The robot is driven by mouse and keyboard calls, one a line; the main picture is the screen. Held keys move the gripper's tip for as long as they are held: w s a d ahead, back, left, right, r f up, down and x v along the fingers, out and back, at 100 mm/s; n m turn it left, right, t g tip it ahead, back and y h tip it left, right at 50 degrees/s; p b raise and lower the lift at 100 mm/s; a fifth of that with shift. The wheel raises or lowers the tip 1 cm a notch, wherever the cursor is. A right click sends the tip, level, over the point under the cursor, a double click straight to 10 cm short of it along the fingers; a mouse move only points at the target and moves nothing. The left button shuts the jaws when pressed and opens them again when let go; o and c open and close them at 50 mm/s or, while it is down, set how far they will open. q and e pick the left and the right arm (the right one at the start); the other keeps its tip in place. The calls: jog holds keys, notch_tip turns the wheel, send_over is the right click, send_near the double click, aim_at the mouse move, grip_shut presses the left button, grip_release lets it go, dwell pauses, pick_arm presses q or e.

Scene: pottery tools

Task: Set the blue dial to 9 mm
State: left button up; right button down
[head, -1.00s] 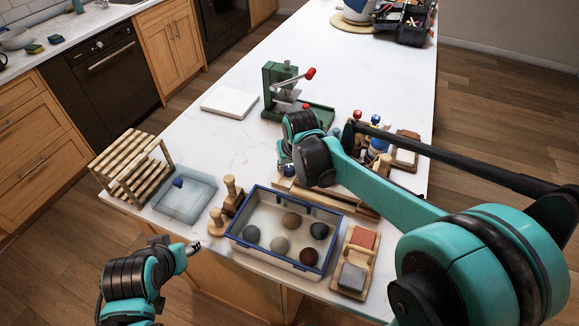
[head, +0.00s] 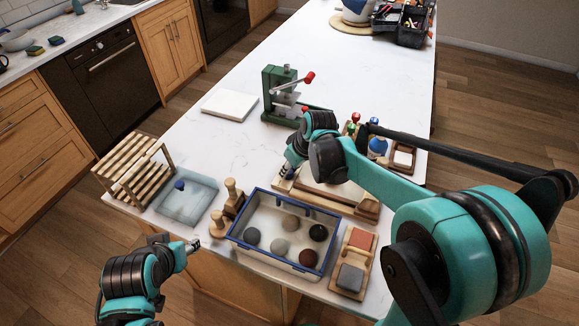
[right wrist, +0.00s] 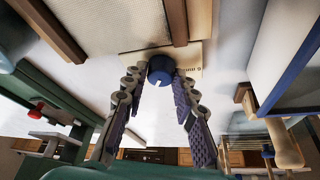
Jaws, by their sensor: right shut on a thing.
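The blue dial (right wrist: 161,69) sits at the end of a pale block (right wrist: 190,58) with small scale marks, in the right wrist view. A light mark shows on the dial's lower edge; I cannot read the setting. My right gripper (right wrist: 161,80) has its fingertips on both sides of the dial and is shut on it. In the head view my right gripper (head: 289,172) is at the left end of the wooden-framed board (head: 325,193), and the dial is not clearly visible there. My left gripper (head: 193,246) hangs off the counter's front edge, away from the dial; its opening is unclear.
A green press (head: 283,92) with a red-tipped lever stands behind the board. A blue-rimmed bin (head: 262,262) of clay balls and wooden stamps (head: 232,195) are in front. Red- and blue-topped items (head: 376,147) stand behind right. The counter's back middle is clear.

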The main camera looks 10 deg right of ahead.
jog(key=n+g+y+p, duration=0.1)
jog(key=n, duration=0.2)
jog(key=shift+d+n, duration=0.1)
jog(key=shift+n, duration=0.2)
jog(key=shift+w+n+g+y, duration=0.1)
jog(key=shift+n+g+y, duration=0.3)
jog(key=shift+n, duration=1)
jog(key=c, duration=1.2)
grip_release()
jog(key=v, duration=1.2)
